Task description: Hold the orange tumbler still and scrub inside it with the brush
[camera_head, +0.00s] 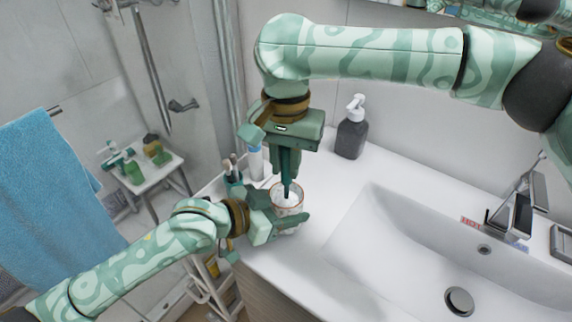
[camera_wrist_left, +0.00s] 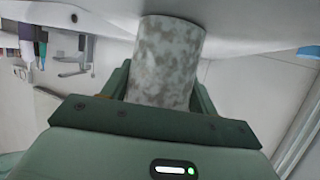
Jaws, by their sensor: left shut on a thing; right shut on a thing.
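In the left wrist view the tumbler (camera_wrist_left: 167,60) shows as a grey-white mottled cylinder between the two fingers of my left gripper (camera_wrist_left: 162,88). My right gripper (camera_head: 288,165) is directly above the tumbler, pointing down, and shut on the brush (camera_head: 286,189). The brush is roughly upright, and its lower end is inside the tumbler's mouth. Its head is hidden by the tumbler and fingers.
A dark soap dispenser (camera_head: 351,135) with a white pump stands behind. A white-blue tube (camera_head: 256,163) and a cup of brushes (camera_head: 232,172) are close behind the tumbler. The sink basin (camera_head: 420,255) and tap (camera_head: 515,215) are right. A blue towel (camera_head: 50,190) hangs left.

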